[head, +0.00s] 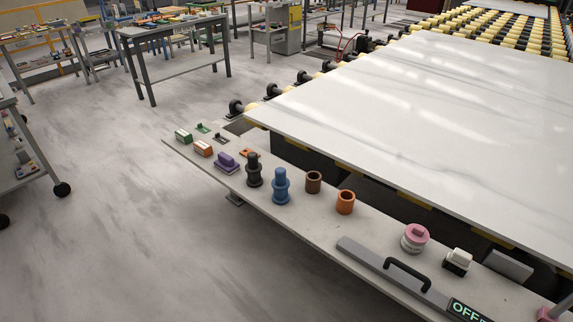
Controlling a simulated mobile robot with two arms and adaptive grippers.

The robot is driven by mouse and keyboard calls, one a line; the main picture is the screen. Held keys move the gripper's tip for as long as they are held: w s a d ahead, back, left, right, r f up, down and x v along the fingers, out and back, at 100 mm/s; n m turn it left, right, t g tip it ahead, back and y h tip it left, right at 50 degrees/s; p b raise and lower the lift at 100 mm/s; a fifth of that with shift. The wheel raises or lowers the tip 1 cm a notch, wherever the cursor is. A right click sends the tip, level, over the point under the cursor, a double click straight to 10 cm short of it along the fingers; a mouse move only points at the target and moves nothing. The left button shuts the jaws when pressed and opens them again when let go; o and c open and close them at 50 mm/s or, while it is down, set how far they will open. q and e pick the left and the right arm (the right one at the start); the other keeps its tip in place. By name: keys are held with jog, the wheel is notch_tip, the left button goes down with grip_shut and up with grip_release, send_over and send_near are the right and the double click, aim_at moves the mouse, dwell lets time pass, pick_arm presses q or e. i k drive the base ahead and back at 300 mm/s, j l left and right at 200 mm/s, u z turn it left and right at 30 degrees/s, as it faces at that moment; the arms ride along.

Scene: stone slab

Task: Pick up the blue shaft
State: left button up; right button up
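The blue shaft (281,187) stands upright on the grey ledge in front of the stone slab, in the head view. It has a wide collar around its middle and a narrower top. A black shaft (254,170) of similar shape stands close to its left. A brown hollow cylinder (313,182) stands to its right. Neither of my grippers is in view, and nothing touches the blue shaft from above.
The grey ledge (295,222) also holds an orange ring (345,202), a purple part (227,162), a pink-topped round part (415,237) and a bar with a black handle (407,272). The white stone slab (430,120) overhangs behind. Open floor lies at left.

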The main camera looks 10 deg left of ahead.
aim_at(281, 184)
jog(key=i+j+z, duration=0.2)
jog(key=i+j, duration=0.2)
jog(key=j, duration=0.25)
jog(key=i+j, duration=0.15)
jog(key=j, duration=0.2)
jog(key=i+z, duration=0.05)
